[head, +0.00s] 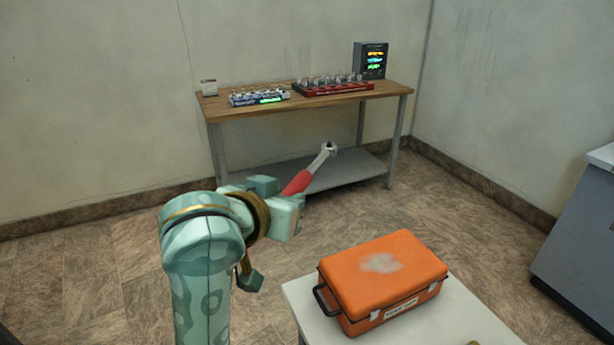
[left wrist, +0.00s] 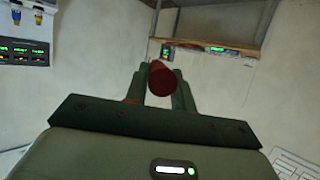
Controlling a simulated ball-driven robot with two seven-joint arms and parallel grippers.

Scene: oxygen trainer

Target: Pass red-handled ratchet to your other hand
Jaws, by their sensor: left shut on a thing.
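The red-handled ratchet (head: 303,178) is in my left gripper (head: 280,201), held by its red handle. Its grey shaft and head point up and to the right in the head view, clear of any surface. In the left wrist view the red handle (left wrist: 161,80) shows end-on between the two fingers of the left gripper (left wrist: 160,88). The left gripper is shut on the handle. My right gripper is in neither view.
An orange case (head: 385,275) with a black handle sits on a white table (head: 460,318) at the lower right. A wooden-topped workbench (head: 225,107) with several devices stands against the back wall. A grey cabinet (head: 580,235) is at the right edge. Open floor lies between.

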